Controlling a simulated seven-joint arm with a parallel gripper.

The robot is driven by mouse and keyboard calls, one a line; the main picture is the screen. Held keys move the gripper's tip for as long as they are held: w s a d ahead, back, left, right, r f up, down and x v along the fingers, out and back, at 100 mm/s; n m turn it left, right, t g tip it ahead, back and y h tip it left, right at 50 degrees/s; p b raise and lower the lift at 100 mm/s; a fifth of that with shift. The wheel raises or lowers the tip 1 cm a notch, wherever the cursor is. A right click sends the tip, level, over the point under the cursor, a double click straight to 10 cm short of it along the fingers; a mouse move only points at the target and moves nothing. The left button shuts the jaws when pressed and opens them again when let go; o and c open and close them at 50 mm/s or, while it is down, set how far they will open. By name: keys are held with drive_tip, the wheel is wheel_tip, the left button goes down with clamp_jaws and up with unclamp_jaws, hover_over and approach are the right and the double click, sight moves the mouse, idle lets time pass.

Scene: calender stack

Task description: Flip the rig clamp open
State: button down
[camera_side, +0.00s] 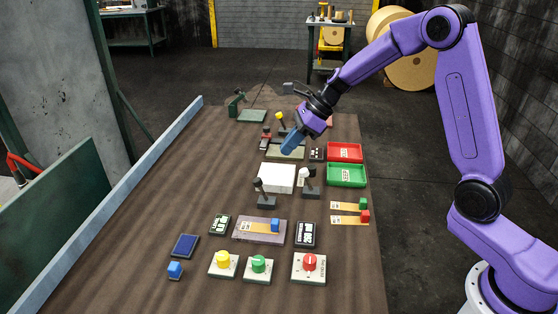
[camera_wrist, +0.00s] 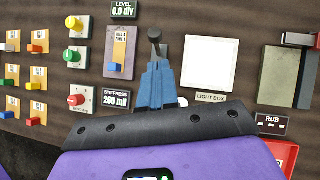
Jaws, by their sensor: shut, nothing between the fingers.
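My gripper (camera_side: 291,143) is shut and empty, its blue fingers pointing down and left above the bench, near the olive pad (camera_side: 288,154) in the side view. In the wrist view its fingers (camera_wrist: 156,68) show at the middle. No label marks the rig clamp. A small upright lever with a yellow knob (camera_side: 279,117) stands behind the pad and may be it; its base is partly hidden. A red-and-black piece (camera_side: 265,137) stands left of the pad. A black-knobbed lever (camera_side: 264,194) stands nearer; it also shows just beyond the fingertips in the wrist view (camera_wrist: 155,35).
A white light box (camera_side: 276,178) lies before the pad. A second lever (camera_side: 308,182) stands at its right. Red tray (camera_side: 344,152) and green tray (camera_side: 346,175) sit at the right edge. A green tool (camera_side: 240,106) stands at the back. The bench's left side is clear.

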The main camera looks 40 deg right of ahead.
drive_tip(key=shift+w+a+r+v, duration=0.15)
drive_tip(key=shift+v, duration=0.9)
drive_tip(key=shift+w+a+r+v, duration=0.1)
drive_tip(key=shift+w+v, duration=0.05)
drive_tip(key=shift+v, duration=0.95)
drive_tip(key=s+a+n+g+h, duration=0.1)
drive_tip(key=s+a+n+g, duration=0.15)
drive_tip(key=s+n, duration=0.6)
drive_tip(key=s+a+n+g+h, duration=0.1)
drive_tip(key=s+a+n, duration=0.3)
drive_tip(key=s+n, duration=0.5)
drive_tip(key=s+d+f+n+h, duration=0.1)
drive_tip(key=s+d+n+h, duration=0.1)
drive_tip(key=s+n, duration=0.7)
drive_tip(key=s+d+f+n+h, duration=0.1)
drive_tip(key=s+d+n, duration=0.4)
drive_tip(key=s+n, duration=0.5)
drive_tip(key=shift+s+h, duration=0.5)
drive_tip(key=shift+s, duration=0.25)
